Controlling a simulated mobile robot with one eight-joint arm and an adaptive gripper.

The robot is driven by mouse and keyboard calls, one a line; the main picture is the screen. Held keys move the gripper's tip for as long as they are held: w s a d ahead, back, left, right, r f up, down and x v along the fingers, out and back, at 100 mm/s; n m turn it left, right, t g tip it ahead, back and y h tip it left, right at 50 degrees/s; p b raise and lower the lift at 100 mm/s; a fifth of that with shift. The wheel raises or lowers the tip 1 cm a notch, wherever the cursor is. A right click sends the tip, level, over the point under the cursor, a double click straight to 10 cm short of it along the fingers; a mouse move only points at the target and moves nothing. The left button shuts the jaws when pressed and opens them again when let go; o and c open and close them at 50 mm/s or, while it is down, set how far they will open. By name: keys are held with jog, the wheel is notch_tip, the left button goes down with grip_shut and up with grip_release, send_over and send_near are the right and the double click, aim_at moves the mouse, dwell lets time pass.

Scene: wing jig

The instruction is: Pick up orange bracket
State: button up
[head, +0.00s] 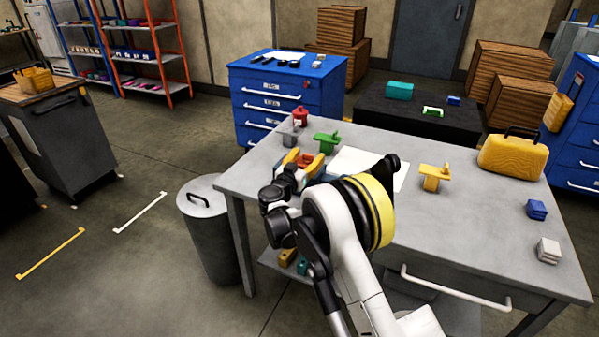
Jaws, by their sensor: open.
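An orange bracket (309,160) lies on the grey table, left of a white sheet. Its lower part is hidden behind my dark gripper (297,172), and its full outline is unclear. My gripper is open and right at the bracket in the picture. I cannot tell whether they touch. A yellow bracket (433,178) stands on the table to the right, well apart from my gripper. A green bracket (327,141) stands just behind the orange one.
On the grey table (480,235) are a red canister (300,116), a white sheet (368,163), a yellow case (513,157), a blue block (536,209) and a pale block (547,250). A grey bin (208,225) stands at the table's left. The table's right middle is clear.

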grip_shut()
jog(key=shift+r, duration=0.1)
jog(key=shift+r, duration=0.1)
